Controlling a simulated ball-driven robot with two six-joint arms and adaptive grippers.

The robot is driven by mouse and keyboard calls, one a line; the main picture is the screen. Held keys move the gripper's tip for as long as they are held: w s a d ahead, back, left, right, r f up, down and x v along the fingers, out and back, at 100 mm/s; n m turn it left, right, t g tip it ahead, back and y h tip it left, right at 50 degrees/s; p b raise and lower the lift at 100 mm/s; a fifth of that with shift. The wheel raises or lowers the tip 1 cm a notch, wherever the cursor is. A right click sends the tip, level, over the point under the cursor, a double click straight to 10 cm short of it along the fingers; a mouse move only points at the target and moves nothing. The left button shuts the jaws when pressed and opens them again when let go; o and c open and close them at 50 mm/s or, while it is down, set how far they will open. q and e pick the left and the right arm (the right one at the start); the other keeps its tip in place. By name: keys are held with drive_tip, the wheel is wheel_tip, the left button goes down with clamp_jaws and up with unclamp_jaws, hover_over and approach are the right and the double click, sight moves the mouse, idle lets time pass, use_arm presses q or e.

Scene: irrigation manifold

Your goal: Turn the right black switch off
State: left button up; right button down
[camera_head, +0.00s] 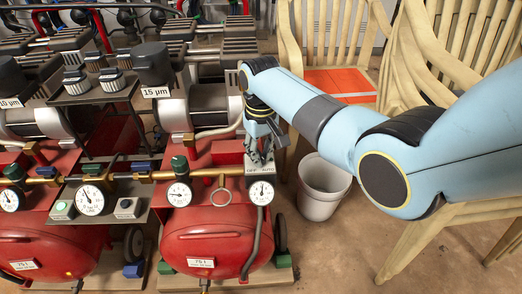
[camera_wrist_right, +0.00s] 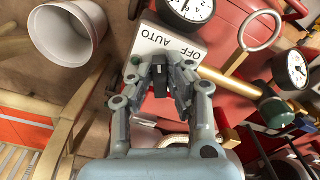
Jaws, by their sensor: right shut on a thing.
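The right black switch (camera_wrist_right: 160,88) shows in the right wrist view between my fingertips, in front of a pale plate (camera_wrist_right: 150,48) marked OFF and AUTO. My left gripper is not in view.
A pressure gauge (camera_head: 261,192) sits just below the plate. A red tank (camera_head: 215,240) and brass pipework fill the area to the left. A white bucket (camera_head: 322,190) stands on the floor to the right, near wooden chairs (camera_head: 345,45).

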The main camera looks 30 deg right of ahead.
drive_tip(key=shift+a+r+m+p, duration=0.1)
drive_tip(key=shift+r+m+p, duration=0.15)
drive_tip(key=shift+m+p, duration=0.8)
drive_tip(key=m+p, duration=0.1)
drive_tip(key=m, duration=0.1)
drive_tip(key=shift+m, duration=0.35)
drive_tip(key=m, duration=0.1)
drive_tip(key=m+p, duration=0.1)
drive_tip(key=shift+w+a+f+m, duration=0.1)
drive_tip(key=shift+a+f+m, duration=0.05)
drive_tip(key=shift+m, duration=0.15)
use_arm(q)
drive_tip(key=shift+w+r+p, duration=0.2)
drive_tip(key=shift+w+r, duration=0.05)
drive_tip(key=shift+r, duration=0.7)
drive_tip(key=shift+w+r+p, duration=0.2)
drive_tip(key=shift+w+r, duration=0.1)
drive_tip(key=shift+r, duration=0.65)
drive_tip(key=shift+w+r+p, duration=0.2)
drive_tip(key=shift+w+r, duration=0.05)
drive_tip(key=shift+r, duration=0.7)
use_arm(e)
drive_tip(key=shift+w+m, duration=0.1)
drive_tip(key=shift+m, duration=1.7)
drive_tip(key=shift+f, duration=0.1)
drive_tip(key=c, duration=1.3)
unclamp_jaws()
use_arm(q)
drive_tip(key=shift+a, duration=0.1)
